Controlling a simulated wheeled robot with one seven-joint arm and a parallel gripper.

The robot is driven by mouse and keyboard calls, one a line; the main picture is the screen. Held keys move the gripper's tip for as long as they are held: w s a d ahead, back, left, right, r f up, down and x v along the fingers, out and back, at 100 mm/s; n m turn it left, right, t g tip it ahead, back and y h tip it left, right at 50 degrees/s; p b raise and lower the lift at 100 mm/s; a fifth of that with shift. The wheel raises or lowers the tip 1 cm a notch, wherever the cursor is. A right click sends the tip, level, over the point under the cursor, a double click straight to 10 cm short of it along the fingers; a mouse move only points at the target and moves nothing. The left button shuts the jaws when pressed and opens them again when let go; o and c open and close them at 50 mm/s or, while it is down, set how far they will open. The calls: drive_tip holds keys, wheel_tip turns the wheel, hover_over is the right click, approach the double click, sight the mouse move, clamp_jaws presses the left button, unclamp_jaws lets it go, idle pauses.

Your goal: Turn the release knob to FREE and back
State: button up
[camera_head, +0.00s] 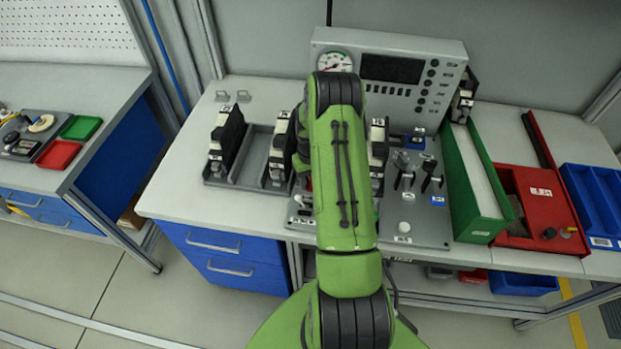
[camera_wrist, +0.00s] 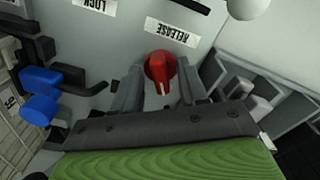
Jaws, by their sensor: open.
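The red release knob (camera_wrist: 161,68) shows in the wrist view on a grey panel, beside a white label reading RELEASE (camera_wrist: 171,33). My gripper (camera_wrist: 160,88) is open, with one finger on each side of the knob. I cannot tell whether the fingers touch it. The knob's white mark points toward my gripper's palm. In the head view my green arm hides the knob and my gripper. I see no FREE marking.
In the wrist view a LOCK label (camera_wrist: 92,4), a blue part (camera_wrist: 40,95) and a white ball (camera_wrist: 248,8) are close by. In the head view a gauge panel (camera_head: 445,75) stands behind, and a green bin (camera_head: 468,190) and red tray (camera_head: 530,190) stand to the right.

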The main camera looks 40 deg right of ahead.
clamp_jaws()
drive_tip(key=shift+n+b, duration=0.3)
drive_tip(key=n+b, duration=0.3)
drive_tip(key=n, duration=0.1)
drive_tip(key=shift+f+n, duration=0.1)
drive_tip(key=shift+n, duration=0.2)
drive_tip(key=n+b, duration=0.1)
drive_tip(key=n, duration=0.2)
drive_tip(key=shift+d+b, duration=0.1)
drive_tip(key=shift+b, duration=0.2)
drive_tip(key=shift+n+b, duration=0.5)
drive_tip(key=shift+n, duration=1.3)
unclamp_jaws()
